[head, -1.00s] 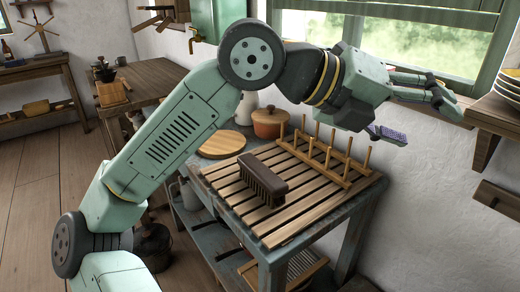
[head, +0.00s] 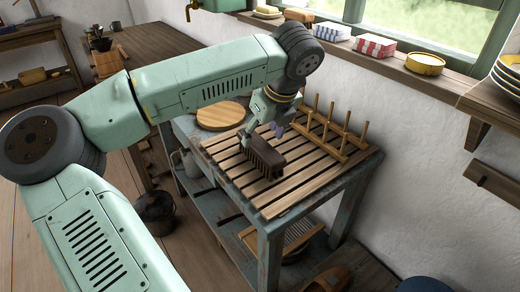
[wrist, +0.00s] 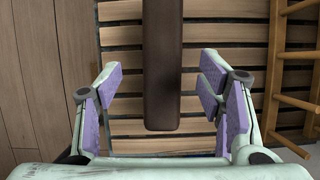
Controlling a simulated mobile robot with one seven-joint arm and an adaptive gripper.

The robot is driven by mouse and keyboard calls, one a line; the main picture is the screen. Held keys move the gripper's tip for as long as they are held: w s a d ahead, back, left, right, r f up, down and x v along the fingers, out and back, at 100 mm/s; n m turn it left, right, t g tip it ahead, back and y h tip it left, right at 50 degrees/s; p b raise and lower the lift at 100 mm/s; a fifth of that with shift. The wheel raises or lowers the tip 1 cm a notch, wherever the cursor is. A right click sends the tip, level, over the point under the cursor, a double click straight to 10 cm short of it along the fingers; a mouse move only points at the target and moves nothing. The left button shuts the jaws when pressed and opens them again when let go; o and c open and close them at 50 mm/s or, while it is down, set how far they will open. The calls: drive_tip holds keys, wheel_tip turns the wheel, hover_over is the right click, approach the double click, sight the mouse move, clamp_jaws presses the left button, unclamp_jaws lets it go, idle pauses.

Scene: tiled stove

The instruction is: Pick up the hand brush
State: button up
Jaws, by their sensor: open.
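The hand brush (head: 263,157) has a dark brown back and dark bristles. It lies on the slatted wooden rack (head: 300,193) on top of the blue-grey stand. My gripper (head: 262,130) is over the far end of the brush, pointing down. In the wrist view the brush (wrist: 162,65) runs from the top edge down to the middle. The open purple-padded fingers of my gripper (wrist: 160,100) stand on either side of it, with gaps at both sides. The bristles are hidden in the wrist view.
A peg rack (head: 331,132) stands at the back right of the slatted rack, and its pegs are close to my gripper. A round wooden board (head: 220,115) lies to the left. The windowsill (head: 345,47) behind holds folded cloths and a yellow dish (head: 426,63).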

sight(259, 142)
drive_tip(key=p+x, duration=0.1)
drive_tip(key=x, duration=0.1)
drive_tip(key=p+x, duration=0.1)
drive_tip(key=x, duration=0.2)
drive_tip(key=shift+d, duration=0.25)
drive_tip(key=shift+c, duration=0.4)
drive_tip(key=c, duration=1.3)
drive_tip(key=shift+r+b, duration=0.45)
drive_tip(key=shift+r, duration=0.05)
wheel_tip(259, 142, up, 2)
drive_tip(key=shift+r+b, duration=0.1)
drive_tip(key=shift+b, duration=0.5)
drive_tip(key=s+a+b, duration=0.1)
drive_tip(key=s, duration=0.4)
drive_tip(key=s+a+r+b, duration=0.1)
drive_tip(key=s+b, duration=0.1)
drive_tip(key=s, duration=0.3)
drive_tip(key=s+a+b, duration=0.1)
drive_tip(key=s, duration=0.5)
drive_tip(key=shift+r+b, duration=0.3)
drive_tip(key=shift+r, duration=0.1)
